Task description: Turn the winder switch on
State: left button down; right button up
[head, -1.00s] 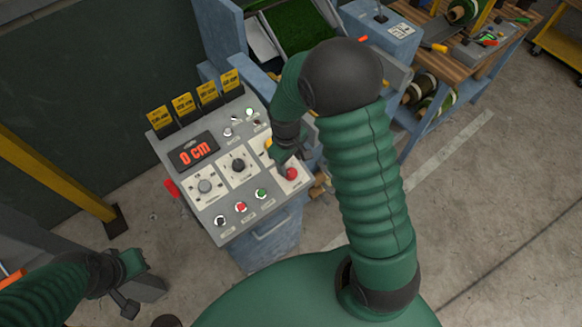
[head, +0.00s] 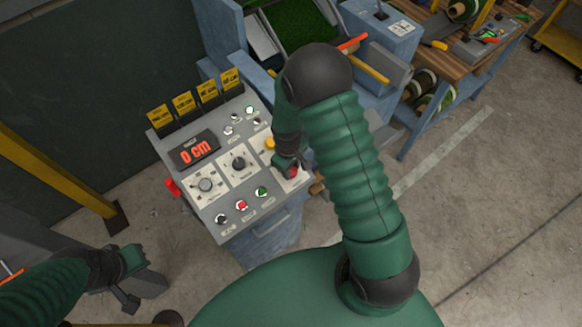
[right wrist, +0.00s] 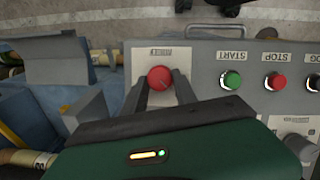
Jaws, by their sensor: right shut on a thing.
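The grey control panel (head: 228,222) has a display reading 0 cm, dials, small switches and coloured buttons. My right gripper (head: 287,168) is low over the panel's right corner. In the right wrist view, its fingers (right wrist: 161,92) are shut around a round red knob (right wrist: 160,77). The knob partly shows in the head view (head: 293,173). The knob's label is too small to read, so I cannot tell whether this is the winder switch. My left gripper (head: 138,292) hangs at the lower left, away from the panel; its jaw gap is unclear.
Green START (right wrist: 232,79) and red STOP (right wrist: 276,81) buttons sit beside the held knob. A blue machine with green turf (head: 298,27) stands behind the panel. A wooden workbench (head: 478,50) is at the right. Open concrete floor lies right of my arm.

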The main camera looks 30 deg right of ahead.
grip_shut()
jog(key=shift+m, duration=0.3)
jog(key=m, duration=0.1)
jog(key=m+y, duration=0.1)
jog(key=m, duration=0.1)
jog(key=shift+d, duration=0.25)
jog(key=m+y, duration=0.1)
jog(key=m, duration=0.1)
jog(key=m+y+b, duration=0.1)
jog(key=m, duration=0.2)
jog(key=shift+s+d+f, duration=0.1)
jog(key=shift+d, duration=0.05)
jog(key=m+t+y+b, duration=0.1)
jog(key=m, duration=0.3)
jog(key=shift+s+d+m+b, duration=0.1)
jog(key=shift+d+m+b, duration=0.05)
jog(key=shift+m+b, duration=0.2)
jog(key=shift+s+m+t+y+b, duration=0.1)
jog(key=shift+m+t+y+b, duration=0.5)
jog(key=shift+m, duration=1.35)
jog(key=shift+b, duration=0.3)
jog(key=o, duration=1.1)
grip_release()
jog(key=shift+c, duration=0.2)
